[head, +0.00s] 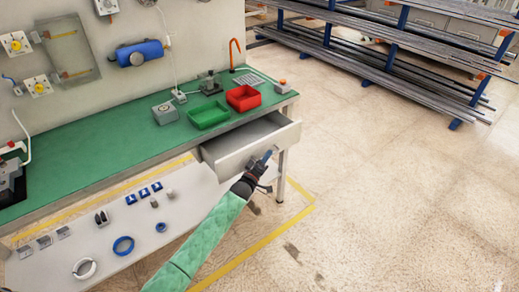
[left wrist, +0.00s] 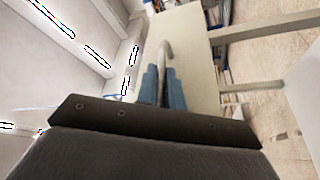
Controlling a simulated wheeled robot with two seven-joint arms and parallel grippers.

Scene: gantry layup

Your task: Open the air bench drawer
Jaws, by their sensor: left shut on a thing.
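The air bench drawer (head: 252,149) is a pale grey box under the right end of the green-topped bench (head: 120,142). It stands pulled out, and its hollow inside shows in the head view. My left gripper (head: 268,157) is at the drawer's front face. In the left wrist view, the blue fingers of my left gripper (left wrist: 163,88) are shut on the drawer's curved metal handle (left wrist: 165,52). The drawer front (left wrist: 190,50) lies just beyond the fingers. The handle is mostly hidden in the head view. My right gripper is not in view.
A green bin (head: 209,115) and a red bin (head: 243,98) stand on the bench above the drawer. A low white surface (head: 105,245) with blue rings and small parts lies in front. A rack of metal bars (head: 400,50) stands far right. The floor between is clear.

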